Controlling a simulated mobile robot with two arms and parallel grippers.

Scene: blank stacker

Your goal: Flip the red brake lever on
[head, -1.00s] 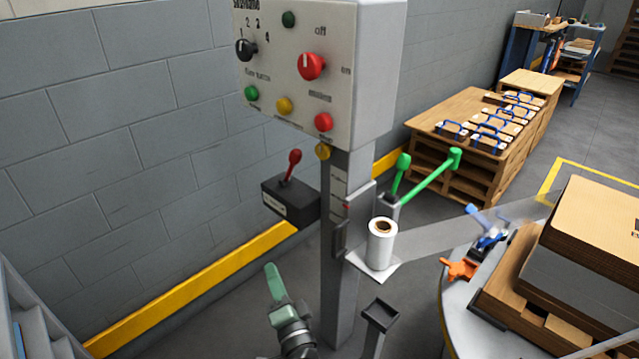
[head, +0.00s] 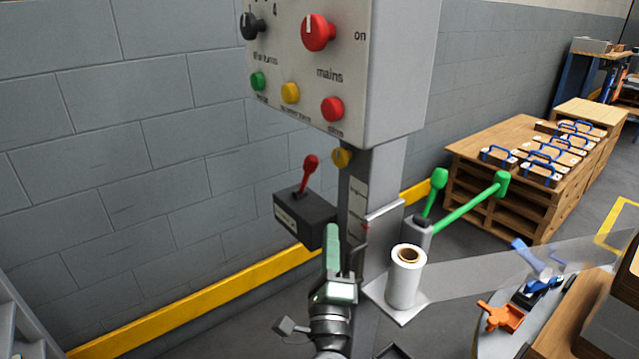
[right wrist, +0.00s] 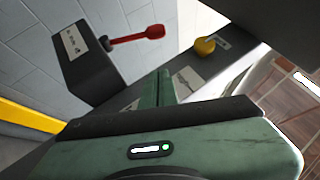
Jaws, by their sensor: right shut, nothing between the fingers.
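The red brake lever (head: 309,171) sticks up from a dark box (head: 301,217) on the left side of the grey post, tilted slightly right in the head view. In the right wrist view the red lever (right wrist: 140,36) and its labelled box (right wrist: 85,65) lie ahead, beyond my fingers. My right gripper (head: 332,236) is shut and empty, just below and right of the box in the head view, apart from the lever. Its green fingers also show in the right wrist view (right wrist: 160,84). My left gripper is not in view.
The control panel (head: 335,70) with knobs and buttons overhangs the lever. A yellow knob (head: 341,157) sits under it. Green levers (head: 470,208) and a white film roll (head: 405,277) stand right of the post. The wall (head: 130,150) is behind.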

